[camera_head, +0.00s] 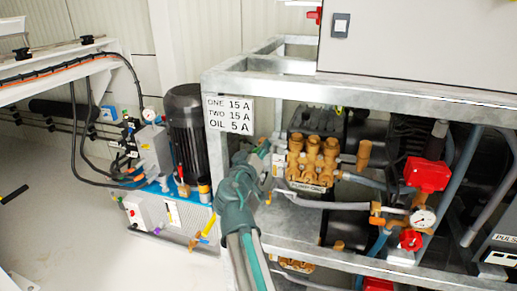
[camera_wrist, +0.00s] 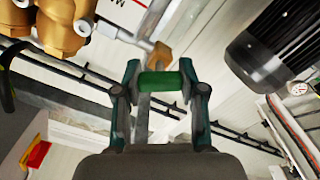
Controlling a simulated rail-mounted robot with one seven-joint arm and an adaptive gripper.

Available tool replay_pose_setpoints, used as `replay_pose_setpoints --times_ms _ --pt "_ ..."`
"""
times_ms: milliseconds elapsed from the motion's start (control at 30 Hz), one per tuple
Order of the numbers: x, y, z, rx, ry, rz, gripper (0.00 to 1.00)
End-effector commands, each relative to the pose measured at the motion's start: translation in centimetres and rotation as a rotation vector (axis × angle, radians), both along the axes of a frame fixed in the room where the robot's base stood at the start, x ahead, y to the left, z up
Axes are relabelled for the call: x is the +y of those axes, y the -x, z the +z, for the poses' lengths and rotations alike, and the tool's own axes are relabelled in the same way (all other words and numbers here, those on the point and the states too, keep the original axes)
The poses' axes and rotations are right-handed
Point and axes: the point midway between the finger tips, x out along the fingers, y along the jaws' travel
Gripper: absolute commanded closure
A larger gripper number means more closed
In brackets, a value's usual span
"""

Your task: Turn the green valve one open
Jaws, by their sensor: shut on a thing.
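My gripper (camera_wrist: 160,84) shows at the centre of the wrist view, its two fingers closed on the green handle (camera_wrist: 160,81) of the valve. The handle lies crosswise between the fingertips. In the head view my gripper (camera_head: 263,152) is at the left end of the brass pump block (camera_head: 313,160), just inside the frame. There the valve is mostly hidden by my gripper and arm, so how far it is turned cannot be told.
A galvanized frame (camera_head: 330,92) surrounds the pumps, with a label plate (camera_head: 228,113) on its corner. Red-topped valve parts (camera_head: 427,175) and a gauge (camera_head: 423,218) sit to the right. A black motor (camera_head: 186,135) stands left. The floor at far left is open.

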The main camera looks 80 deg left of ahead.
Motion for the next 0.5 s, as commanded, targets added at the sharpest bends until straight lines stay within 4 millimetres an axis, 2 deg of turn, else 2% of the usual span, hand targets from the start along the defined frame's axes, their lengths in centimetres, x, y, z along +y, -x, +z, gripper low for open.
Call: replay_pose_setpoints --times_ms 500 --pt "-0.04 0.05 0.18 -0.414 0.263 0.000 0.94"
